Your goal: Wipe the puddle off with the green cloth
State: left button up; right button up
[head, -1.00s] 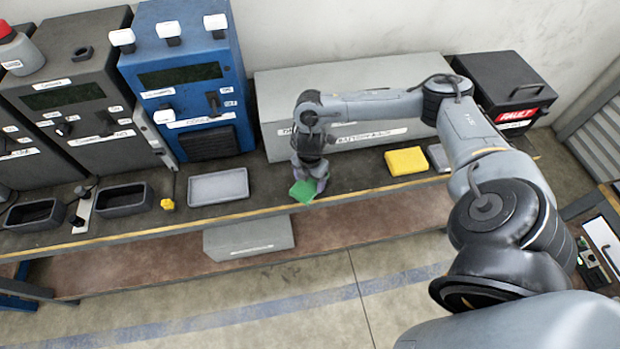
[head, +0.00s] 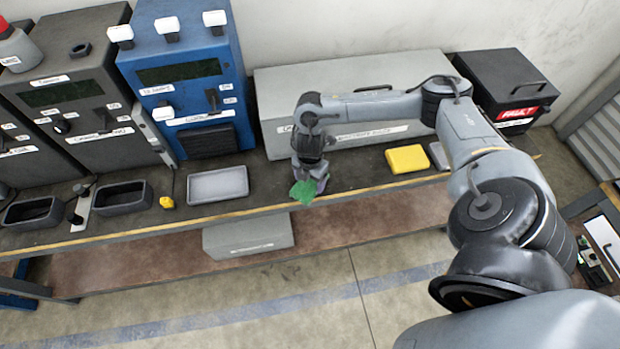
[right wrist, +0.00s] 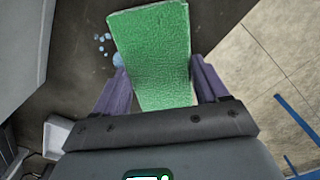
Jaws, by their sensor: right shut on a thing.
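The green cloth (head: 302,192) is between the fingers of my right gripper (head: 309,178), at the front edge of the bench in the head view. In the right wrist view the cloth (right wrist: 155,45) is a broad green rectangle reaching out past the two purple-grey fingers of my right gripper (right wrist: 160,82), which is shut on it. A small puddle (right wrist: 117,60), light blue with a few separate drops, shows just left of the cloth in the right wrist view; part of it may be hidden under the cloth. The puddle cannot be made out in the head view. My left gripper is out of view.
A grey tray (head: 218,200) lies left of the cloth, and a yellow block (head: 407,159) lies to its right. A long grey case (head: 275,135) stands behind my right gripper. Black bins (head: 122,208) are further left. The bench's front edge (head: 250,213) is close to the cloth.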

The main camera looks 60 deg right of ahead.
jog(key=shift+f, duration=0.25)
